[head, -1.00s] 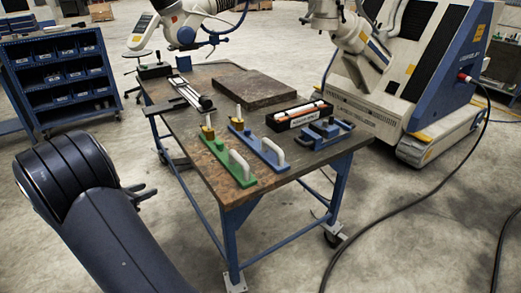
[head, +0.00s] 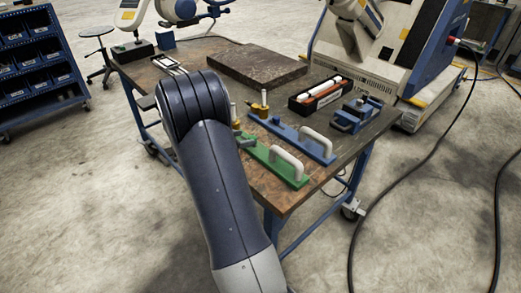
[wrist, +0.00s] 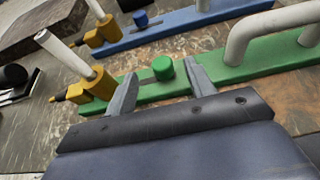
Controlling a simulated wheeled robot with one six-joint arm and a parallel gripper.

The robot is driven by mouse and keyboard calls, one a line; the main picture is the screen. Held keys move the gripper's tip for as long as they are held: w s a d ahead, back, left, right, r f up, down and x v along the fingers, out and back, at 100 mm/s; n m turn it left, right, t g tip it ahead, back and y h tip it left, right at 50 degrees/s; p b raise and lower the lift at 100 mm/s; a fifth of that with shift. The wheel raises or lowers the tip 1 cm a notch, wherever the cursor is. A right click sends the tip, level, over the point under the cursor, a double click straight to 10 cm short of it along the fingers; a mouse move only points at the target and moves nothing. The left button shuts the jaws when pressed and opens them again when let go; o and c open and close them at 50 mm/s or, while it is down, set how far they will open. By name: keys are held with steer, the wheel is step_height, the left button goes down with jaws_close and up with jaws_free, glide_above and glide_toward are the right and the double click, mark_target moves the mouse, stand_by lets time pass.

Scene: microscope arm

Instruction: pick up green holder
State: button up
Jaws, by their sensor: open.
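The green holder (head: 281,166) lies near the front edge of the table, with a white arched handle and a brass block at its far end. Its left part is hidden behind my arm in the head view. In the wrist view the green holder (wrist: 268,57) runs across the picture, with a green knob near its middle. My gripper (wrist: 160,74) is open and empty. Its two fingers appear on either side of the green knob; I cannot tell how far above the bar they are.
A similar blue holder (head: 311,142) lies just behind the green one and also shows in the wrist view (wrist: 181,19). A black tray of rods (head: 317,96) and a blue clamp (head: 355,114) stand to the right. A dark slab (head: 254,66) lies farther back.

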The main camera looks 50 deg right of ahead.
mark_target(251, 138)
steer(key=shift+f+x, duration=0.2)
steer(key=shift+x, duration=2.5)
steer(key=shift+a, duration=0.15)
steer(key=shift+c, duration=0.4)
jaws_close()
steer(key=shift+r, duration=0.1)
